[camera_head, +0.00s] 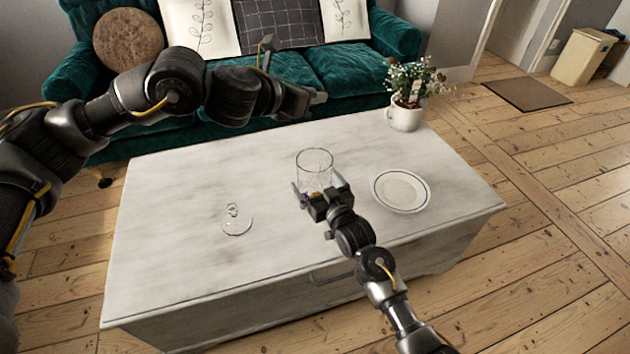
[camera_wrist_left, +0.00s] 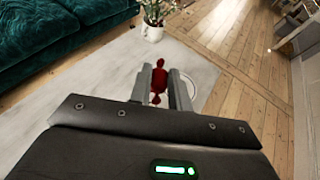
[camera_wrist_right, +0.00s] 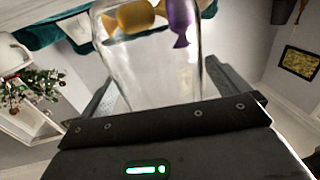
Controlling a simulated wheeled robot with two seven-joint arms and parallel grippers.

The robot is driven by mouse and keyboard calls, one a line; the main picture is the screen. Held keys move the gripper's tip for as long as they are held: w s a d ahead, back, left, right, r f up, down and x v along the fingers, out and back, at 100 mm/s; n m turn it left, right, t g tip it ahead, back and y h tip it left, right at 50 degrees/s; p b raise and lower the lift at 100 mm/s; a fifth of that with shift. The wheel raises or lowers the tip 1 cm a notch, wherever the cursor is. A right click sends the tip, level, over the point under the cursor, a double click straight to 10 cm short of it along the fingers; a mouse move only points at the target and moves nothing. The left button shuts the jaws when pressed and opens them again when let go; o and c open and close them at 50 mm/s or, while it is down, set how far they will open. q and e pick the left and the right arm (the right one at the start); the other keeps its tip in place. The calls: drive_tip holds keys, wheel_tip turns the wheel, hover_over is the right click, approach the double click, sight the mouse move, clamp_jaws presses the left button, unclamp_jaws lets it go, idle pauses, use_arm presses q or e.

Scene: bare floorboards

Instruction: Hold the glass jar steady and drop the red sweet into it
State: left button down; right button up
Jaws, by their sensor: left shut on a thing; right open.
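The clear glass jar (camera_head: 314,163) stands upright on the white table (camera_head: 180,200). My right gripper (camera_head: 318,186) is open, with a finger on each side of the jar; I cannot tell if they touch it. In the right wrist view the jar (camera_wrist_right: 150,75) fills the gap between the fingers and holds a yellow sweet (camera_wrist_right: 135,17) and a purple sweet (camera_wrist_right: 182,22). My left gripper (camera_head: 319,97) is raised above the table's far side, beyond the jar in the picture. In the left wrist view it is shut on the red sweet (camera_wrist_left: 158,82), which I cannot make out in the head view.
A glass lid (camera_head: 236,224) with a knob lies on the table left of the jar. A white plate (camera_head: 401,190) lies to the right. A potted plant (camera_head: 405,115) stands at the far right corner. A green sofa (camera_head: 345,68) is behind the table.

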drive_tip(key=shift+w+a, duration=0.3)
drive_tip(key=shift+w, duration=0.2)
drive_tip(key=c, duration=1.3)
use_arm(q)
wheel_tip(320, 180, down, 13)
idle(0.7)
drive_tip(key=c, duration=1.2)
unclamp_jaws()
drive_tip(key=shift+c, duration=0.2)
drive_tip(key=v, duration=1.2)
